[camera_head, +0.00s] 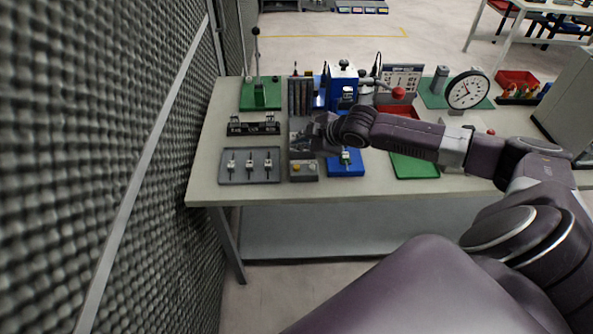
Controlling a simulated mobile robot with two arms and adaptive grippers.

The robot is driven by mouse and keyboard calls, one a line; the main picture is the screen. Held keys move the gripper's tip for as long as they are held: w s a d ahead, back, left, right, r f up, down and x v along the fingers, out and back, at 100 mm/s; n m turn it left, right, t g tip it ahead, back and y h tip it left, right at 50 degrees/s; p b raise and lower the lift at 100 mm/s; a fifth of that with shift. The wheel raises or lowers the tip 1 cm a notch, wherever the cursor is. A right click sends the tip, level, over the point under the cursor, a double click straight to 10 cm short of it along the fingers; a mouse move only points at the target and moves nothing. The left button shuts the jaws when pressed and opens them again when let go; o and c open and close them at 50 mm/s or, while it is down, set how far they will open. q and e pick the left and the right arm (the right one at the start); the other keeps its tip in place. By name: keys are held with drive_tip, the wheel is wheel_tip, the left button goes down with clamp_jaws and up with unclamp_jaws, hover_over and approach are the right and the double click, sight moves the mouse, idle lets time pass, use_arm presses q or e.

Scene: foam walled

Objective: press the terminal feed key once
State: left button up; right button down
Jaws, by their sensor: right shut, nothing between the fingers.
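My right arm reaches in from the right over the workbench (215,150). My right gripper (303,141) is shut and empty, above the middle of the bench. Just in front of it is a small grey box (304,177) with yellowish buttons on its top. I cannot tell for certain which part is the terminal feed key. The gripper and wrist hide part of what lies behind the grey box, and contact with anything below cannot be told. My left gripper is not in view.
A grey tray with small fittings (249,178) lies left of the box, a blue tray (346,170) right of it. A blue machine (342,92) with a red-knobbed lever stands behind. A dial gauge (468,90) stands at right. A foam wall (110,160) borders the left.

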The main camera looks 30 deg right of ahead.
drive_tip(key=b, duration=0.4)
hover_over(298, 168)
wheel_tip(298, 168, down, 5)
drive_tip(key=shift+r, duration=0.1)
drive_tip(key=shift+f, duration=0.85)
drive_tip(key=shift+f, duration=0.2)
drive_tip(key=shift+f, duration=0.2)
